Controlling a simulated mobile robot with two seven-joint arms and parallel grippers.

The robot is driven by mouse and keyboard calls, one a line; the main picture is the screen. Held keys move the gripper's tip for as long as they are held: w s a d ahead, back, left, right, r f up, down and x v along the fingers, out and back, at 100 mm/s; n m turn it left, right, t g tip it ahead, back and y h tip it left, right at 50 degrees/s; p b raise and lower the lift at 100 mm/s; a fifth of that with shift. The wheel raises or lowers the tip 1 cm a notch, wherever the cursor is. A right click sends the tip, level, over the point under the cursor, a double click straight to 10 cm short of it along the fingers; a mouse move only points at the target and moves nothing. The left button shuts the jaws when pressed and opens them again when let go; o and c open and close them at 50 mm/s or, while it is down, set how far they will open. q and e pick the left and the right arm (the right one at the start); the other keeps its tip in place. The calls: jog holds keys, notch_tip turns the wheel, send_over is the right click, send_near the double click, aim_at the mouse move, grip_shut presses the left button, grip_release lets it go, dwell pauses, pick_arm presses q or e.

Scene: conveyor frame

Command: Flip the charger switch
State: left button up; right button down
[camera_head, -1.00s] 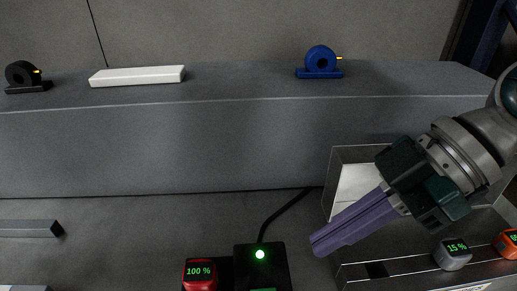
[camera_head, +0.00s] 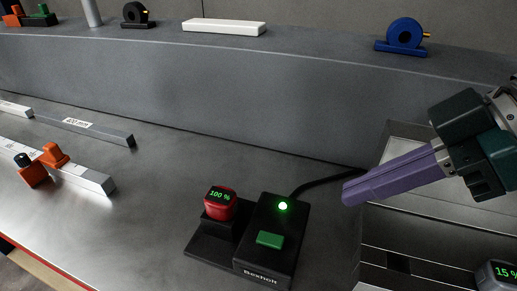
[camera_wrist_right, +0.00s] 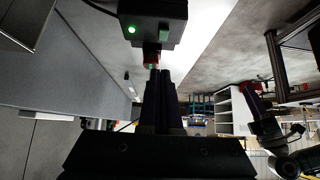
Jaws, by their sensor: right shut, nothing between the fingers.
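The black charger (camera_head: 255,262) stands on the grey table in the head view, with a lit green light (camera_head: 283,206) and a green switch (camera_head: 269,240) on its top. A red battery (camera_head: 220,203) reading 100 % sits in the charger's left part. My right gripper (camera_head: 348,193) is shut and empty, its purple fingers to the right of the charger and apart from it. In the right wrist view the charger (camera_wrist_right: 152,10) and its green light show at the top, beyond the dark fingers (camera_wrist_right: 159,75).
A metal tray (camera_head: 375,245) with a grey battery (camera_head: 497,275) reading 15 % stands at the right. A black cable (camera_head: 325,182) runs behind the charger. Metal bars (camera_head: 90,178) and orange clamps (camera_head: 50,158) lie at the left. A grey ledge (camera_head: 200,85) runs behind.

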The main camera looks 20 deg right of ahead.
send_over(284, 240)
jog(key=d, duration=0.1)
jog(key=f, duration=0.7)
jog(key=shift+s+f, duration=0.1)
jog(key=shift+s, duration=0.2)
jog(key=f, duration=0.3)
jog(key=shift+s+d+f, duration=0.15)
jog(key=shift+d+f, duration=0.05)
jog(key=shift+f, duration=0.3)
jog(key=shift+d+f+b, duration=0.2)
jog(key=shift+f+b, duration=0.45)
jog(key=shift+b, duration=0.1)
jog(key=shift+r, duration=0.15)
jog(key=shift+r+p, duration=0.8)
jog(key=shift+p, duration=0.1)
jog(key=shift+r, duration=0.1)
